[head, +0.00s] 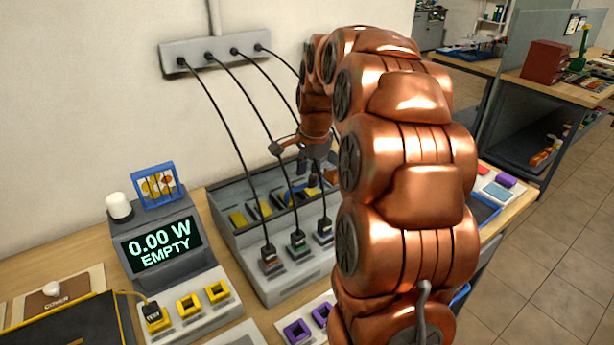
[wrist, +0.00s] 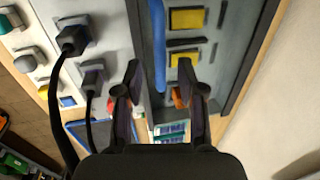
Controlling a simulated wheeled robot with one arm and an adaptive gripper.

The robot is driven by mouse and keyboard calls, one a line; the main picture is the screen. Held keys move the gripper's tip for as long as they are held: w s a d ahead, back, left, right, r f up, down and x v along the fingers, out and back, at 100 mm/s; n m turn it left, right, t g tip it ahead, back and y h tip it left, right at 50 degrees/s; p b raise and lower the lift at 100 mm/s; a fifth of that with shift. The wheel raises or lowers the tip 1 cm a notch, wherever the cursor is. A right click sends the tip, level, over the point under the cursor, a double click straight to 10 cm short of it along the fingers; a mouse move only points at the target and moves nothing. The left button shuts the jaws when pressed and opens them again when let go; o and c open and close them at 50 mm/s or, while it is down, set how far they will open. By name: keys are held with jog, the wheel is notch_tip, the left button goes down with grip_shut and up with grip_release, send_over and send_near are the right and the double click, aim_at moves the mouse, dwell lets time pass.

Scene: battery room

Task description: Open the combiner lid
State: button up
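The grey combiner box (head: 285,285) stands on the bench with black plugs in its front part. Behind them is a recessed section with yellow blocks (head: 265,208), which also show in the wrist view (wrist: 187,18). I cannot tell for sure which part is the lid. A long blue bar (wrist: 158,45) runs along the section, its near end between the fingertips in the picture. My gripper (wrist: 163,80) is open, with a clear gap between its fingers. In the head view my gripper (head: 304,165) is over the box's back right, partly hidden by my arm. I see no contact.
Black cables hang from a wall strip (head: 215,50) to the box, close to my gripper. A meter (head: 160,245) reading 0.00 W EMPTY stands at the left, near a board marked COVER (head: 55,303). Purple sockets (head: 298,331) lie in front. The floor at right is clear.

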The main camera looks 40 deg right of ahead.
jog(key=shift+w+f, duration=0.2)
jog(key=shift+f, duration=0.95)
grip_shut()
